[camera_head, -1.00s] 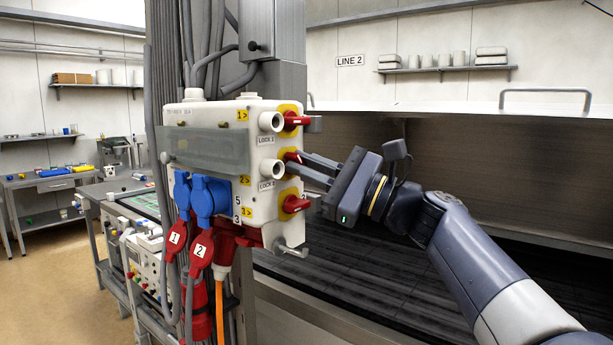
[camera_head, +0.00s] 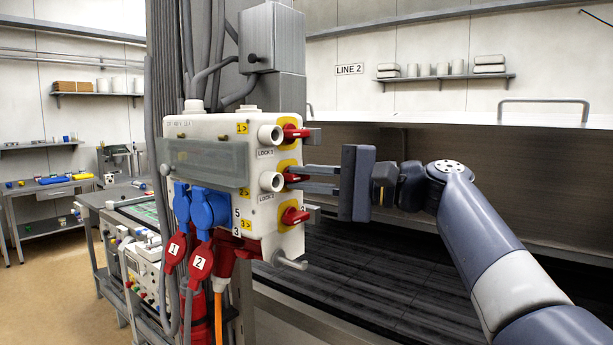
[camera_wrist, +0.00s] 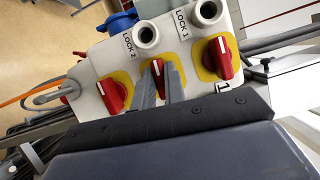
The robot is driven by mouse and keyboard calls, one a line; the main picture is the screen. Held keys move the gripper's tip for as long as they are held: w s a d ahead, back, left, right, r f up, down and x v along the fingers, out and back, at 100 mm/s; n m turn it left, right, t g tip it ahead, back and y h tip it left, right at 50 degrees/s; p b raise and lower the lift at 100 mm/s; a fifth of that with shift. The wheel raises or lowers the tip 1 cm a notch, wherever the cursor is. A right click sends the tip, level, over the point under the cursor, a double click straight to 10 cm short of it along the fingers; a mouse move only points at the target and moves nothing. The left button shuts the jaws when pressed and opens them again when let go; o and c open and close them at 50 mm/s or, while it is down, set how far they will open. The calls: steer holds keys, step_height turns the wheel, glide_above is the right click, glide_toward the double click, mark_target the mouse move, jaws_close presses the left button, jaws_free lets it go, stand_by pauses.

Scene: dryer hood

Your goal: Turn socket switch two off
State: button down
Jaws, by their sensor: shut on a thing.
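Socket switch two (camera_head: 290,178) is the middle of three red rotary knobs on the right side of the white socket box (camera_head: 226,127). In the wrist view this knob (camera_wrist: 157,71) sits on a yellow plate, between my two grey fingers. My gripper (camera_head: 287,178) reaches it from the right and is shut on it; the fingers partly cover the knob. The top knob (camera_head: 296,132) and the bottom knob (camera_head: 294,216) stand free. In the wrist view they are the right knob (camera_wrist: 221,58) and the left knob (camera_wrist: 112,95).
Two white round lock sockets (camera_head: 270,135) sit beside the knobs. A grey crank-like handle (camera_head: 290,263) sticks out below the box.

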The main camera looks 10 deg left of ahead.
steer(key=shift+n+h, duration=0.3)
steer(key=shift+n, duration=0.2)
steer(key=c, duration=1.5)
jaws_free()
steer(key=shift+o, duration=0.2)
steer(key=d+b, duration=0.1)
steer(key=d, duration=0.9)
steer(key=shift+d, duration=0.4)
